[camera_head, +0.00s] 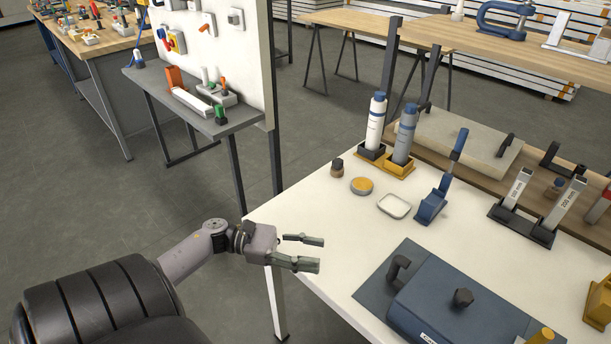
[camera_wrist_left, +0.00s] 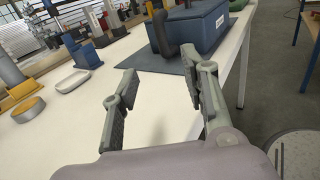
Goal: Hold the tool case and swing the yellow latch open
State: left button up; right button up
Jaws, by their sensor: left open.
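The blue tool case (camera_head: 447,300) lies on a dark blue mat (camera_head: 375,292) at the front of the white table. A black upright handle (camera_head: 398,268) stands at its left side, and a black knob (camera_head: 463,298) is on top. A yellow part (camera_head: 544,336), possibly the latch, shows at the bottom edge, mostly cut off. My left gripper (camera_head: 320,253) is open and empty, left of the case and apart from it. In the left wrist view, the case (camera_wrist_left: 207,27) is beyond the open fingers (camera_wrist_left: 158,88). My right gripper is not in view.
On the white table (camera_head: 310,215) stand a round yellow tin (camera_head: 362,186), a white dish (camera_head: 394,206), a blue holder (camera_head: 432,207) and two bottles (camera_head: 376,120) in stands. A black rack (camera_head: 525,222) stands right. The table between gripper and dish is clear.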

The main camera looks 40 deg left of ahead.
pick_arm(q)
jog(key=x, duration=1.6)
jog(key=shift+d, duration=0.3)
jog(key=shift+c, duration=0.2)
grip_shut()
